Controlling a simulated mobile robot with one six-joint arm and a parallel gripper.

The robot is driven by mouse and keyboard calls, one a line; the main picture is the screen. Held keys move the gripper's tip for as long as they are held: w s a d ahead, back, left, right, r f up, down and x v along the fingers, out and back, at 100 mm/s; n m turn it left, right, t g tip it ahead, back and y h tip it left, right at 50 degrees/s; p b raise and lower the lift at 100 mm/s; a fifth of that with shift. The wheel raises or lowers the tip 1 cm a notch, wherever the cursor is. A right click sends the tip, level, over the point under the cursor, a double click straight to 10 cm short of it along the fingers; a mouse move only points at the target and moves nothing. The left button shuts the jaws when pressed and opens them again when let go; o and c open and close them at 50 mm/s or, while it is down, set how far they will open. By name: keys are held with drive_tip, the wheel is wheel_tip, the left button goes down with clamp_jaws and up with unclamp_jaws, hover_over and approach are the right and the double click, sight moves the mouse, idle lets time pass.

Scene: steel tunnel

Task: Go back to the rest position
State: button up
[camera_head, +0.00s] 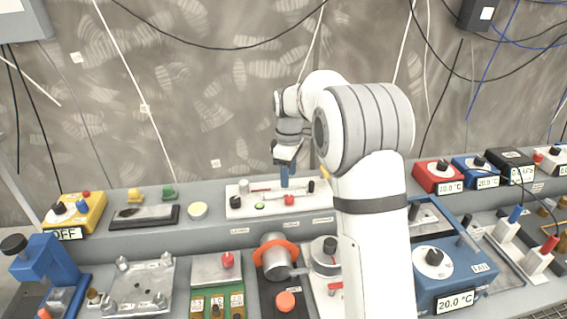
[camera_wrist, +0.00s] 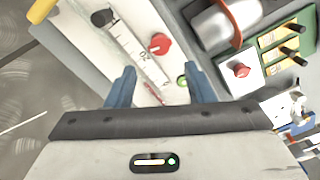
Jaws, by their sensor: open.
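My gripper (camera_head: 286,176) is above the white panel (camera_head: 240,211) on the raised back shelf, with its blue fingers pointing down. In the wrist view, my gripper (camera_wrist: 162,88) shows two blue fingers spread apart with nothing held between them. Beyond the fingers lies the white panel (camera_wrist: 128,48) with a scale, a red knob (camera_wrist: 160,43), a black knob (camera_wrist: 101,18) and a green button (camera_wrist: 182,82). Whether the fingertips touch the panel is not clear. My arm hides part of the bench at centre right.
A yellow box (camera_head: 88,209) stands at the left of the shelf; red (camera_head: 436,175) and blue (camera_head: 476,169) boxes stand at the right. The front bench is crowded, with a blue unit (camera_head: 455,275), an orange-ringed cylinder (camera_head: 276,262) and a metal plate (camera_head: 138,287). Cables hang along the wall.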

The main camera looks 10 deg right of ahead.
drive_tip(key=s+d+r+m+t, duration=0.1)
drive_tip(key=s+d+r+m, duration=0.15)
drive_tip(key=s, duration=0.65)
drive_tip(key=s+d+r+m+t, duration=0.1)
drive_tip(key=s+r+m, duration=0.3)
drive_tip(key=s, duration=0.5)
drive_tip(key=s+f+m, duration=0.1)
drive_tip(key=s+m, duration=0.2)
drive_tip(key=s, duration=0.4)
drive_tip(key=s+d+f+m+t, duration=0.1)
drive_tip(key=s+f+m, duration=0.1)
drive_tip(key=s, duration=0.6)
drive_tip(key=shift+s+m, duration=0.2)
drive_tip(key=shift+m, duration=0.35)
